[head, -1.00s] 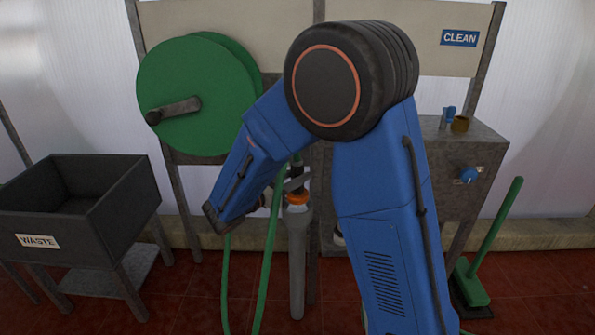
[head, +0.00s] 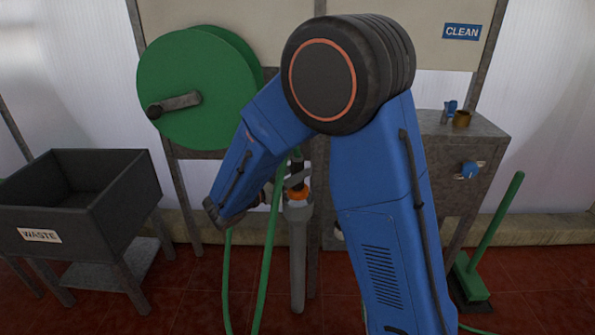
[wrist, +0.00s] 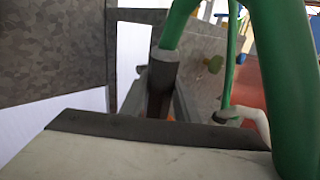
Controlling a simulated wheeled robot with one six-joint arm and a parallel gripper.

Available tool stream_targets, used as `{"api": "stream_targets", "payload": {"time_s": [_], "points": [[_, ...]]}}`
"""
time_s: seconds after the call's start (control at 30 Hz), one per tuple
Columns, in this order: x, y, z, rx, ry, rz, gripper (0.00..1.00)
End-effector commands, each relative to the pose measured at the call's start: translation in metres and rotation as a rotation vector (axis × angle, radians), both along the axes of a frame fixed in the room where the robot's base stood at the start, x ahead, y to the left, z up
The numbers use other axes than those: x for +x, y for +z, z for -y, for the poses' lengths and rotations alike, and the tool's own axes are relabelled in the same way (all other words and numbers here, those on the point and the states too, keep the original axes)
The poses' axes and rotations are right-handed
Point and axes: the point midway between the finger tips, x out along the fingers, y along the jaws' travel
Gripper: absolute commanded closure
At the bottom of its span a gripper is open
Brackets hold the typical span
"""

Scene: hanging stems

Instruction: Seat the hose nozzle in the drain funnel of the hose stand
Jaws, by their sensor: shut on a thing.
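The hose nozzle (head: 297,168) is dark with an orange lower part, and a green hose (head: 270,245) runs from it. My gripper (head: 298,182) is shut on the nozzle. The drain funnel (head: 298,213) is the grey flared top of an upright pipe directly below. The orange part shows at the funnel's mouth; how deep the tip sits is hidden. In the wrist view the nozzle (wrist: 161,75) stands between my gripper's fingers (wrist: 163,100), with the hose (wrist: 180,22) bending off its top. The funnel is not clear there.
A green hose reel (head: 195,85) hangs on the stand at left. A dark waste bin (head: 110,205) stands at left. Hose loops hang near my wrist.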

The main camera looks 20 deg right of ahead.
Motion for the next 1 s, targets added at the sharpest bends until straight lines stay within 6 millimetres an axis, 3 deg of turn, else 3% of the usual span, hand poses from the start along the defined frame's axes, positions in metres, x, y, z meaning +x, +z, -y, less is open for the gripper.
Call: {"api": "stream_targets", "payload": {"time_s": [1.0], "points": [[0.000, -0.029, 0.000, 0.000, 0.000, -0.001, 0.94]]}}
